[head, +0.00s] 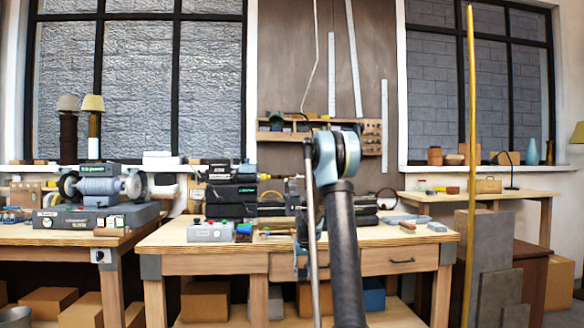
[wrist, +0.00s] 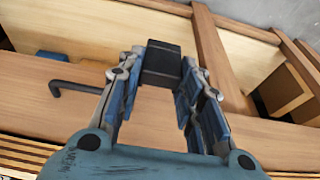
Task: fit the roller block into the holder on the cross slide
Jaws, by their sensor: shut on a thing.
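My gripper (wrist: 162,68) is shut on a small dark block, which I take to be the roller block (wrist: 162,60), held between its fingertips in the wrist view. Its lower part is hidden by the angle. Behind it in the wrist view is the bench's wooden front, with a dark drawer handle (wrist: 75,88) to the left. In the head view my arm rises in the middle and covers part of the bench; a bluish piece of my gripper (head: 302,245) shows at the bench's front edge, and the block cannot be made out there. I cannot pick out the holder or the cross slide.
The main bench (head: 190,245) carries a grey control box (head: 212,231) with coloured buttons, and dark stacked machinery (head: 232,195). A bench grinder (head: 98,185) stands on the left table. A tall yellow pole (head: 470,150) stands at the right. Cardboard boxes (head: 205,300) sit below the bench.

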